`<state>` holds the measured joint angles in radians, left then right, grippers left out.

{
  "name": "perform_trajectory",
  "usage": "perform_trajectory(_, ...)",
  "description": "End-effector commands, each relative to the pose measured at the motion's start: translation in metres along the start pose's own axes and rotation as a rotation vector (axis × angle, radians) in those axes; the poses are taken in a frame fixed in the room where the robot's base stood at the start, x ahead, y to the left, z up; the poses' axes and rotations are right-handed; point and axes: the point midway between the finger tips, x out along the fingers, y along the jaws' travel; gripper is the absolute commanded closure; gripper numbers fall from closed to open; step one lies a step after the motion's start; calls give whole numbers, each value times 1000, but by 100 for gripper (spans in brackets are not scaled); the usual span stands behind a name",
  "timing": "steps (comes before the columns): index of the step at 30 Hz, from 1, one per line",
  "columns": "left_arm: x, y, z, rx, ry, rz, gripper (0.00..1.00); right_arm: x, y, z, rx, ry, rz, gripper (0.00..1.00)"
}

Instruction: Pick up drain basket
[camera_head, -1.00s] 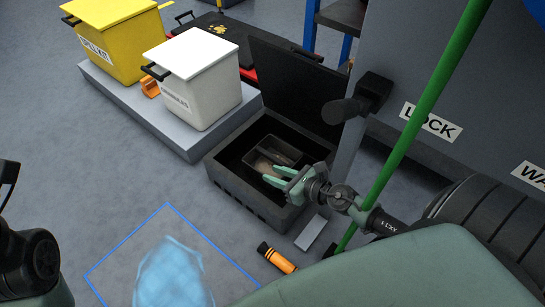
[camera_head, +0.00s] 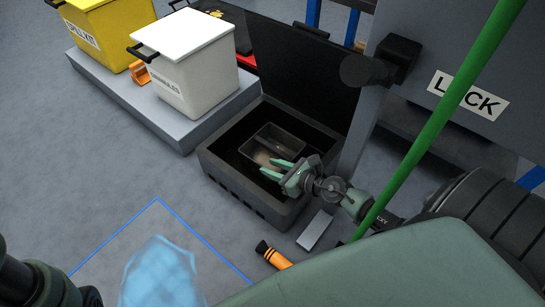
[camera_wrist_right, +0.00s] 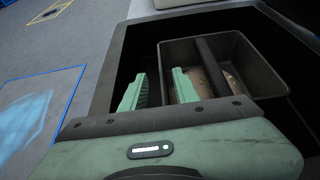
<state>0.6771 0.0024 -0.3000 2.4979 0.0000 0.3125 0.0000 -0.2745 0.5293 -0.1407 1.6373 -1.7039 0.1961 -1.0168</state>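The drain basket (camera_head: 274,146) is a dark rectangular tray with a central bar, sitting inside an open black box (camera_head: 238,181). In the right wrist view the basket (camera_wrist_right: 262,75) shows its bar crossing it and brownish matter inside. My right gripper (camera_head: 274,170) is open, its green fingers over the box at the basket's near edge. In the right wrist view the right gripper (camera_wrist_right: 158,90) has one finger outside the basket's wall and one by its near corner; contact cannot be told. My left arm shows only in part at the lower left, its gripper out of frame.
The box's raised lid (camera_head: 310,80) stands behind it. A white bin (camera_head: 186,65) and a yellow bin (camera_head: 105,30) stand on a grey platform. A green pole (camera_head: 440,120) crosses near my right arm. An orange flashlight (camera_head: 272,255) lies on the floor.

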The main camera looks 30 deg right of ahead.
Motion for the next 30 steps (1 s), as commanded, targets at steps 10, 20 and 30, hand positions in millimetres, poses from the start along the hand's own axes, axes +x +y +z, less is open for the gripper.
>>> perform_trajectory(10,-18,6,-12,2,13,4,100,49,0,-7,2,-3,0,70)
perform_trajectory(20,-20,6,-12,1,14,5,100,58,0,-5,2,0,0,70)
perform_trajectory(30,-20,6,-12,1,14,5,100,58,0,-5,1,0,0,100)
